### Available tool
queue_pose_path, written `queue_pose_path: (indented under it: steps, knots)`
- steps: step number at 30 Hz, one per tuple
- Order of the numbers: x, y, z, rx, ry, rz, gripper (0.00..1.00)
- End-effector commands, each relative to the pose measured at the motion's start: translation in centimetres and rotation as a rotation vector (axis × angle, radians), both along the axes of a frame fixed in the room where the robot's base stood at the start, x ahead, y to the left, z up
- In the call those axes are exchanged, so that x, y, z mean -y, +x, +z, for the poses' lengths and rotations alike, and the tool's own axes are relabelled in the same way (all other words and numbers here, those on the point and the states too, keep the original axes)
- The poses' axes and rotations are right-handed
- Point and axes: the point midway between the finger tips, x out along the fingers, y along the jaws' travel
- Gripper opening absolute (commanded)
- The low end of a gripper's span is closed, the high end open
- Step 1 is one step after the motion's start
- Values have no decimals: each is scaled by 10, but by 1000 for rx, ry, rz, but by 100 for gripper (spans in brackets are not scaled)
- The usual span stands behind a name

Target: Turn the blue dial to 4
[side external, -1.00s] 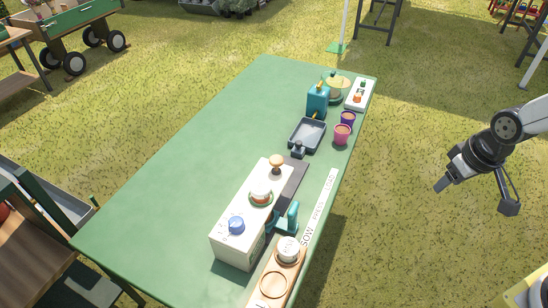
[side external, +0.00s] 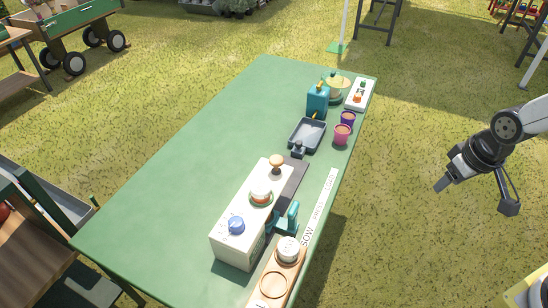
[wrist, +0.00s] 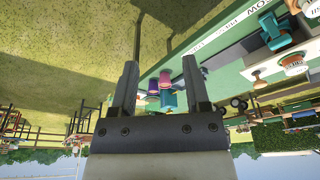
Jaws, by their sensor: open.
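The blue dial (side external: 236,225) sits on the top of a cream box (side external: 233,246) near the front of the green table. Its number marks are too small to read in the side view. My gripper (side external: 440,187) hangs in the air to the right of the table, far from the dial and touching nothing. In the wrist view my gripper (wrist: 161,75) is open, its two fingers apart with nothing between them. The dial cannot be made out in the wrist view.
On the cream box are a white-and-red knob (side external: 261,195) and a wooden knob (side external: 277,161). A teal lever (side external: 291,216) stands beside it. A wooden tray (side external: 264,299) lies in front. A grey tray (side external: 307,135) and a pink pot (side external: 342,134) stand farther back. The table's left side (side external: 170,180) is clear.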

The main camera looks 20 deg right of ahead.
Motion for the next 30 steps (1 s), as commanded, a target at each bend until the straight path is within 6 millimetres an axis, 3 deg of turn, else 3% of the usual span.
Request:
queue_pose_path:
  steps: [10,13,19,25,30]
  knots:
    - [0,0,0,0,0,0,60]
    - [0,1,0,0,1,2,88]
    - [-10,14,1,-2,0,62,88]
    - [-40,49,2,-7,1,240,88]
    - [-86,87,1,-7,9,464,88]
